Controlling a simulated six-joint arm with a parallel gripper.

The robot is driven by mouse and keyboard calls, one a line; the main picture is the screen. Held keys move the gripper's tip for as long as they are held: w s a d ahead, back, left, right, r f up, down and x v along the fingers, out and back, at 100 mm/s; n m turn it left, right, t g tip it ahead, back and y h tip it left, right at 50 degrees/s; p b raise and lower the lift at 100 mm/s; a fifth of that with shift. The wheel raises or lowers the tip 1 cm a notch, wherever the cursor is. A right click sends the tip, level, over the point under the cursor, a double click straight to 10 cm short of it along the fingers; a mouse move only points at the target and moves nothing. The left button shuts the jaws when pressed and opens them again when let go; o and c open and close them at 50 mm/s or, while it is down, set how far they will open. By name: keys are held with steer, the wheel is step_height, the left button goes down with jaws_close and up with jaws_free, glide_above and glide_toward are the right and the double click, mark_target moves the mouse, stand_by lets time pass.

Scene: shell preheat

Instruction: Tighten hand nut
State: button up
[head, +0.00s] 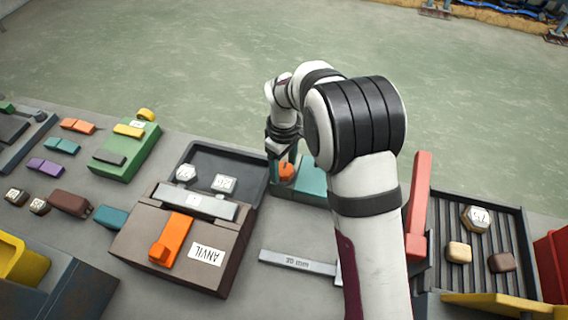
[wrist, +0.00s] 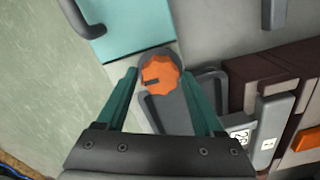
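The hand nut is an orange knob with a scalloped edge and a dark slot (wrist: 161,82). In the wrist view it lies between and slightly ahead of the two teal fingers of my gripper (wrist: 166,92). The fingers are spread, with gaps beside the nut, so my gripper is open. In the head view the orange nut (head: 287,171) is partly hidden by my gripper (head: 284,160). The nut sits on a grey mount beside a teal block (head: 313,181), which my arm partly covers.
A brown anvil block (head: 135,243) with an orange piece and a dark tray (head: 212,156) stand to the left. A grey 20 mm bar (head: 297,263) lies in front. A ribbed dark tray (head: 484,223) and a red upright part (head: 419,195) stand to the right.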

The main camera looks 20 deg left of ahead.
jaws_close()
steer(key=shift+m, duration=0.3)
steer(key=m, duration=0.3)
steer(key=shift+m, duration=0.4)
steer(key=m, duration=0.4)
steer(key=shift+m, duration=0.3)
steer(key=m, duration=0.4)
steer(key=shift+m, duration=2.5)
